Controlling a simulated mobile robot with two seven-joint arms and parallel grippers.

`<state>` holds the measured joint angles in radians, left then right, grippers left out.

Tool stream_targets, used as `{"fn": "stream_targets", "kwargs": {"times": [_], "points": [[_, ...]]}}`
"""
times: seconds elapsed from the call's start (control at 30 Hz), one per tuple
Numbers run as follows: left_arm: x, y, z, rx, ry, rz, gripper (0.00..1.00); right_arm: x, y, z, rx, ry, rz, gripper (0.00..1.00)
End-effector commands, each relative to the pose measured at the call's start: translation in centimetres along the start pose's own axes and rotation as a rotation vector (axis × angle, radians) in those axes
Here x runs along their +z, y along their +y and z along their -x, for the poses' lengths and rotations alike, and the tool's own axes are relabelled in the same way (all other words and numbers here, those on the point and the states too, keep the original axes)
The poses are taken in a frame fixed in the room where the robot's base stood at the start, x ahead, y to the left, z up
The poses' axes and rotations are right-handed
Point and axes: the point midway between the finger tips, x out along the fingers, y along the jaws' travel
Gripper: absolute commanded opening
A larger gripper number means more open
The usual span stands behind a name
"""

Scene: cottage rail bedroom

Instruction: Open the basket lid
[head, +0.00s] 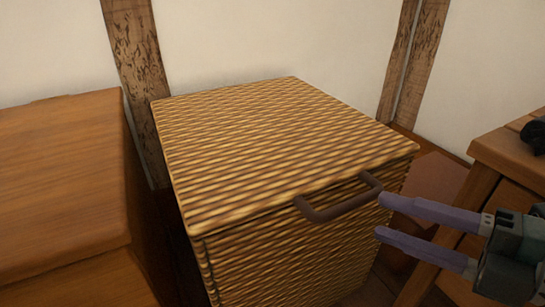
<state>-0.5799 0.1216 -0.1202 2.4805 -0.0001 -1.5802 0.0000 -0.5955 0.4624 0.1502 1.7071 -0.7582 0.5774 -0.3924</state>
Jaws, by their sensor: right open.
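The wicker basket (300,255) stands in the middle of the head view. Its woven lid (270,140) lies flat and closed on top. A dark brown handle (340,206) sticks out from the lid's front edge. My right gripper (382,218) comes in from the right, with two purple fingers apart and nothing between them. Its fingertips are just right of the handle; I cannot tell whether the upper one touches it. My left gripper is not in view.
A wooden cabinet (60,190) stands close on the left, with a narrow dark gap to the basket. Another wooden cabinet (510,155) stands on the right, with a dark object (533,136) on top. A white wall with wooden posts (138,70) rises behind the basket.

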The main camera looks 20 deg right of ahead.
Motion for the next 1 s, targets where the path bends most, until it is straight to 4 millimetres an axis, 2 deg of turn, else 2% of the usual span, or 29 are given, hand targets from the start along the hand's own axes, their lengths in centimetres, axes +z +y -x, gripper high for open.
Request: {"fn": "stream_targets", "kwargs": {"times": [0.03,0.1,0.3,0.47,0.7,1.0], "points": [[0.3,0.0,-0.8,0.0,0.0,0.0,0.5,0.0,-0.2,-1.2,0.005,0.003,0.005,0.47],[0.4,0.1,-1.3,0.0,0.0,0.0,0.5,0.0,-0.2,-2.6,0.005,0.003,0.004,0.47],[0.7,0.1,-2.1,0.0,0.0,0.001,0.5,0.0,-0.1,-5.3,0.003,0.001,0.001,0.47],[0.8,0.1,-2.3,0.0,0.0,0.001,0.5,0.0,0.0,-6.2,0.002,-0.001,0.0,0.47],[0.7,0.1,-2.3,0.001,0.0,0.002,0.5,0.0,0.0,-6.2,0.001,-0.002,0.0,0.46],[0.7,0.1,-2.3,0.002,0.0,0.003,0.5,0.0,0.0,-6.2,0.001,-0.002,-0.001,0.12]]}}
